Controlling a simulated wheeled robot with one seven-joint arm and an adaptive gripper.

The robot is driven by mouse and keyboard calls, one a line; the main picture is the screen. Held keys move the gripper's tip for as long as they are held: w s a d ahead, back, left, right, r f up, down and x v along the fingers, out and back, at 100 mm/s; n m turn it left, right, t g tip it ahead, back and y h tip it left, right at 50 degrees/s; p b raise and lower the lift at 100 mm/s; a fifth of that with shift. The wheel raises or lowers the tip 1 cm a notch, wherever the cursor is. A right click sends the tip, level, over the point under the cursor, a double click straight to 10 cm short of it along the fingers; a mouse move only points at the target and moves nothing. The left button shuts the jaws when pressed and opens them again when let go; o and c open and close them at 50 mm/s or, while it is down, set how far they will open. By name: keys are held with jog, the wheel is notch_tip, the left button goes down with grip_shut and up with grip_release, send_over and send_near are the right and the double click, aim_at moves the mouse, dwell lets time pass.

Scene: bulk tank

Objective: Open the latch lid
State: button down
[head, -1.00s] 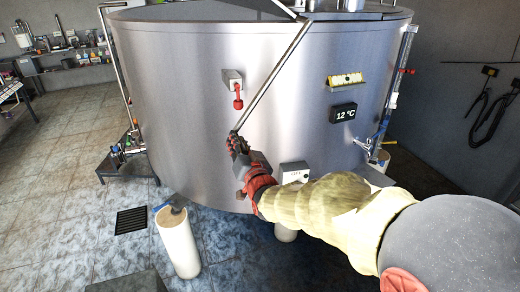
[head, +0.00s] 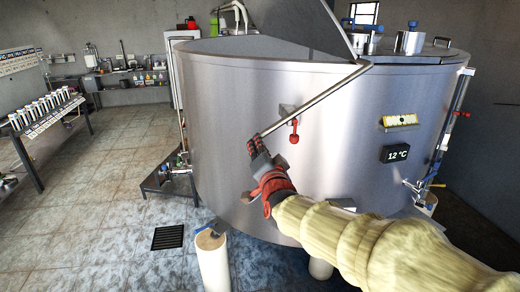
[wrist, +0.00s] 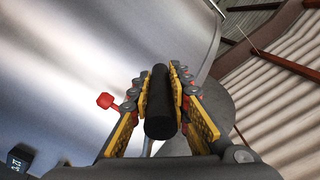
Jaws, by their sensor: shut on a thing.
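The big steel tank (head: 235,120) fills the middle of the head view. A long metal lever bar (head: 318,98) slants from the rim near the lid down to the left. My gripper (head: 257,145) is at its lower end, in front of the tank wall. In the wrist view my gripper (wrist: 160,90) is shut on a black cylindrical grip (wrist: 160,112), with a yellow-lined finger on each side. The join between grip and bar is hidden.
A red-handled valve (head: 294,131) juts from the wall right of my gripper; its red part shows in the wrist view (wrist: 105,100). A temperature display (head: 396,153) is further right. A bottle rack (head: 45,112) stands left. The tiled floor (head: 120,190) is largely clear.

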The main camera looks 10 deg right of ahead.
jog(key=shift+f, duration=0.2)
jog(key=c, duration=1.8)
grip_release()
jog(key=shift+d, duration=0.1)
jog(key=shift+o, duration=0.7)
jog(key=shift+s, duration=0.1)
jog(key=shift+s+f, duration=0.4)
jog(key=shift+s, duration=0.35)
jog(key=s+r, duration=0.1)
jog(key=s, duration=0.9)
jog(key=shift+s+d, duration=0.15)
jog(key=shift+d, duration=0.1)
jog(key=shift+r, duration=0.1)
